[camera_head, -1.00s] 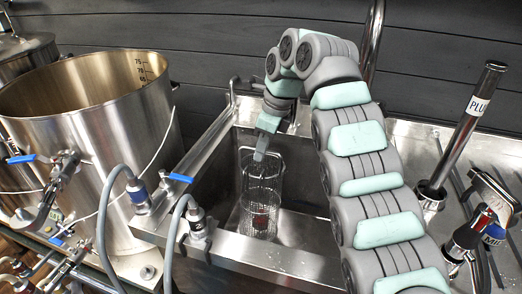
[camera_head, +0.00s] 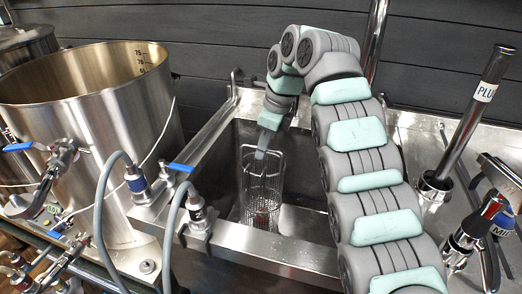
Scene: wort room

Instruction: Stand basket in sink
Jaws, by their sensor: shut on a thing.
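The basket (camera_head: 262,204) is a tall wire-mesh cylinder in the sink (camera_head: 290,240), towards its left side. It looks upright, and something dark red shows at its bottom. My gripper (camera_head: 259,156) points down at the basket's top and is shut on it, at the rim or handle. The exact grip is too small to make out. Whether the basket's base touches the sink floor cannot be told. The right part of the sink is hidden behind my arm.
A large steel kettle (camera_head: 95,120) stands left of the sink. A dark plank wall is behind.

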